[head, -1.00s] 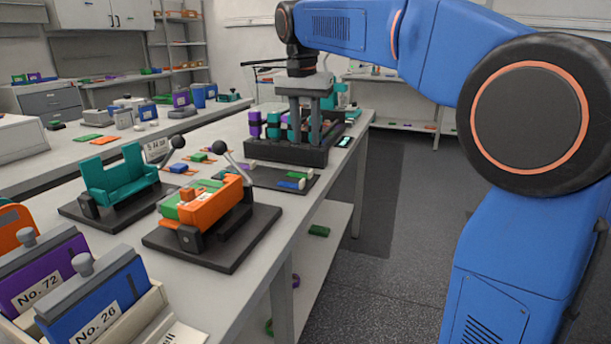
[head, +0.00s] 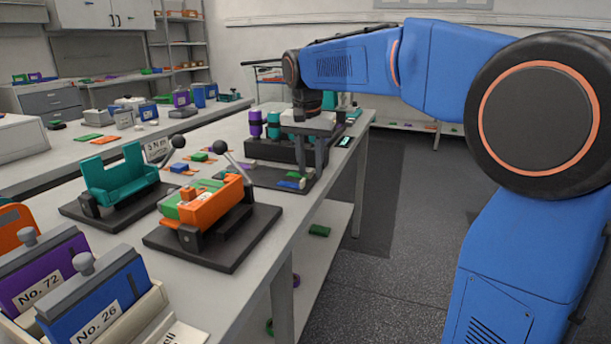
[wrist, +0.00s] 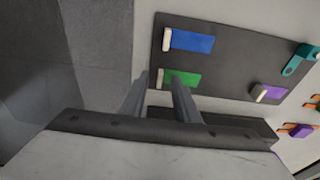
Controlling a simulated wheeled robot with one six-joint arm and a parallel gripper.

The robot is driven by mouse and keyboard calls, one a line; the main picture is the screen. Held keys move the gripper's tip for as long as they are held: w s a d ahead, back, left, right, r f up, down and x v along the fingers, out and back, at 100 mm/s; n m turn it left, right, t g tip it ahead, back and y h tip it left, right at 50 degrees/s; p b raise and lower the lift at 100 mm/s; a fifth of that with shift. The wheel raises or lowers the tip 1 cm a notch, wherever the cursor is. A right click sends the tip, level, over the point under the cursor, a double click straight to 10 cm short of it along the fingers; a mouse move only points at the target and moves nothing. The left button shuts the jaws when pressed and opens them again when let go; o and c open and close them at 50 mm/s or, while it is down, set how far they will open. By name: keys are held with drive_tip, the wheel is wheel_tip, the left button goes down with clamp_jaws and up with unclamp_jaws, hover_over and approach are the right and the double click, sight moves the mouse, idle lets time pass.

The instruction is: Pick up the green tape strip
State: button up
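The green tape strip (wrist: 183,78) lies flat on a dark mat (wrist: 225,62) in the wrist view, with a pale tab (wrist: 160,78) at its left end. It also shows small in the head view (head: 293,175). My gripper (wrist: 160,76) is open, with one finger left of the pale tab and the other over the green part. The right finger hides a bit of the strip. No contact is clear. In the head view my gripper (head: 314,165) reaches down over the mat's right side.
A blue strip (wrist: 192,41) and a purple strip (wrist: 271,91) share the mat. A teal tool (wrist: 299,60) lies at its right edge. In the head view a dark rack of purple and teal cylinders (head: 285,150) stands behind, and an orange-green clamp fixture (head: 210,205) stands in front.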

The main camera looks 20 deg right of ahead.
clamp_jaws()
